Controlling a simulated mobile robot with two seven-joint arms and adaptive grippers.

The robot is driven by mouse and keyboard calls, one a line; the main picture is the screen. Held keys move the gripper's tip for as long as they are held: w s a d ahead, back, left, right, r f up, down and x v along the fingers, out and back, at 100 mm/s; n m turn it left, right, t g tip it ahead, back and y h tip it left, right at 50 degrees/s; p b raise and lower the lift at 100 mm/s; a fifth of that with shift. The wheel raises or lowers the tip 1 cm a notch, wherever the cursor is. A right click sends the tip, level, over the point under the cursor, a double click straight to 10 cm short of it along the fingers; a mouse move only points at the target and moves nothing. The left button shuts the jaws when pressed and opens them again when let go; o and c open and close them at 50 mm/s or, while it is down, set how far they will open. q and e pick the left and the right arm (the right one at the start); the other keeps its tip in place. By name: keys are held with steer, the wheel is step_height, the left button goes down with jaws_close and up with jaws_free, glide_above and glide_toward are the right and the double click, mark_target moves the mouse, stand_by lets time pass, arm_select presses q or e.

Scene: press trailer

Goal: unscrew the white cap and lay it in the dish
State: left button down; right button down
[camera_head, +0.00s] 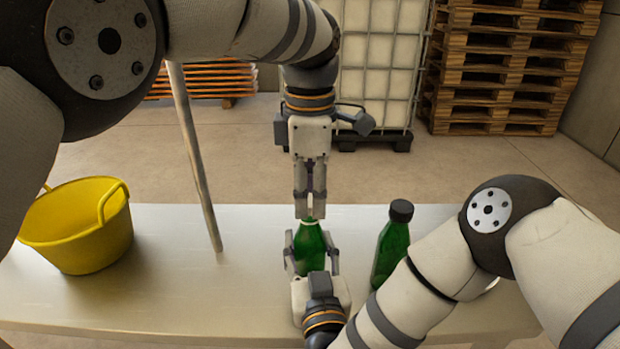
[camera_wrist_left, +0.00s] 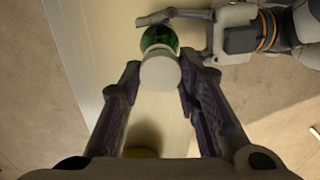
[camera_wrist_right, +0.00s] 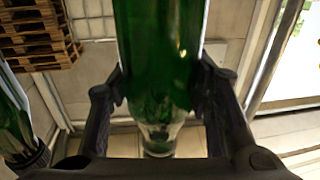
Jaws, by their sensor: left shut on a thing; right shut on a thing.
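A green bottle (camera_head: 308,250) stands upright on the table. My right gripper (camera_head: 312,262) is shut around its body from the near side, and the bottle fills the right wrist view (camera_wrist_right: 158,50). The white cap (camera_wrist_left: 160,72) shows in the left wrist view over the bottle's top, between the fingertips of my left gripper (camera_head: 310,208). That gripper points straight down and is shut on the cap. The fingers mostly hide the cap in the head view. A small white edge (camera_head: 492,284) behind my right arm may be the dish; the arm hides the rest.
A second green bottle with a black cap (camera_head: 391,245) stands close to the right of the held one. A yellow tub (camera_head: 80,228) is on the table's left. A slanted pole (camera_head: 194,160) rises between tub and bottle. The table (camera_head: 180,285) is bare at centre left.

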mark_target(309, 199)
arm_select(q)
steer(key=shift+r, duration=0.5)
steer(key=shift+r, duration=0.15)
step_height(309, 199, up, 4)
steer(key=shift+f, duration=0.15)
arm_select(e)
steer(key=c, duration=0.7)
jaws_free()
steer(key=shift+c, duration=0.2)
steer(key=shift+s, duration=0.1)
steer(key=s+d, duration=0.1)
steer(key=s, duration=1)
steer(key=shift+s+d, duration=0.35)
steer(key=shift+s, duration=0.05)
